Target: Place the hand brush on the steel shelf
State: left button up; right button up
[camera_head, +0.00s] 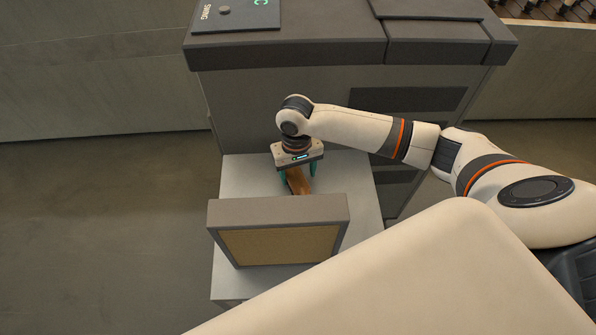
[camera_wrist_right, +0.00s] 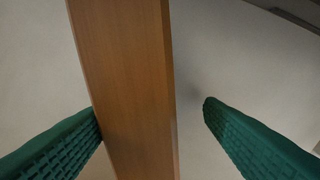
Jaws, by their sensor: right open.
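A brown wooden piece, seemingly the hand brush's handle (camera_head: 297,183), lies on a pale grey flat top (camera_head: 356,190), which may be the steel shelf. In the right wrist view the wood (camera_wrist_right: 125,85) runs between the green fingers, close beside or touching the left one, with a clear gap to the right one. My right gripper (camera_head: 298,172) is open, pointing down around the wood. No bristles show; the rest of the brush is hidden behind a framed panel. My left gripper is not in view.
The grey-framed panel with a tan face (camera_head: 280,246) stands on the pale top, in front of the gripper. A large grey cabinet (camera_head: 250,100) with a dark lid rises behind. Open floor (camera_head: 100,230) lies to the left.

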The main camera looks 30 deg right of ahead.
notch_tip(320, 180, up, 12)
jog(key=shift+w, duration=0.35)
jog(key=shift+f, duration=0.1)
dwell(0.4)
